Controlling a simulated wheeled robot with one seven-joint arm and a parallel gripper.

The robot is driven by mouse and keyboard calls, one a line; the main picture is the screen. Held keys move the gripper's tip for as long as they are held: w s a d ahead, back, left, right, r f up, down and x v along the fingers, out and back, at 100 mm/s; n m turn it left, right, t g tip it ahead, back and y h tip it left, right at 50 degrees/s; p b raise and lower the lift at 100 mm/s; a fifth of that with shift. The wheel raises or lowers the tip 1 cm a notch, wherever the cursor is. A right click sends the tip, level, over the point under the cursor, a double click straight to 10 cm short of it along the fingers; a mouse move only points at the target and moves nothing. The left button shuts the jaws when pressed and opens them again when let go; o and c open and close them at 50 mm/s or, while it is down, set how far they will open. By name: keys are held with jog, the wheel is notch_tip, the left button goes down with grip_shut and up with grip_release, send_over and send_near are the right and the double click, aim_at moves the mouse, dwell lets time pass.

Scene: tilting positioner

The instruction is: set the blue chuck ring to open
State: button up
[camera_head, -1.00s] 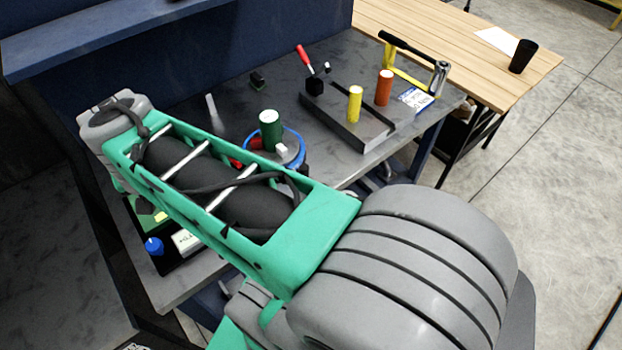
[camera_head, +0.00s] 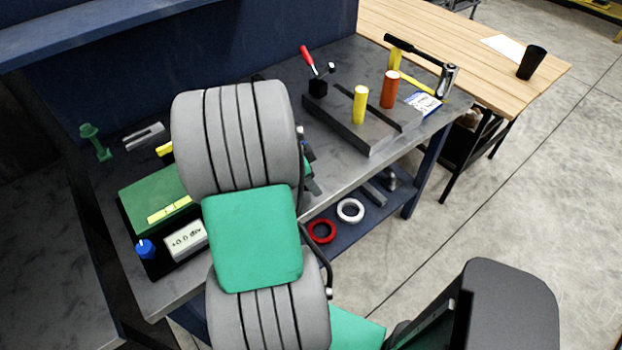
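The blue chuck ring is hidden behind my arm, whose grey and green links stand across the middle of the bench. A few small dark and bluish bits show at the arm's right edge, but I cannot tell what they belong to. My gripper is not visible. A green control box (camera_head: 148,192) with a yellow label lies at the left front of the bench. It has a blue knob (camera_head: 145,249) and a white readout (camera_head: 186,241) that seems to show about zero degrees.
The bench (camera_head: 345,180) carries a grey block (camera_head: 375,142) with a yellow cylinder (camera_head: 360,104) and an orange cylinder (camera_head: 389,89). A red-handled clamp (camera_head: 307,56) stands behind. A red ring (camera_head: 321,231) and white ring (camera_head: 350,210) lie on the lower shelf.

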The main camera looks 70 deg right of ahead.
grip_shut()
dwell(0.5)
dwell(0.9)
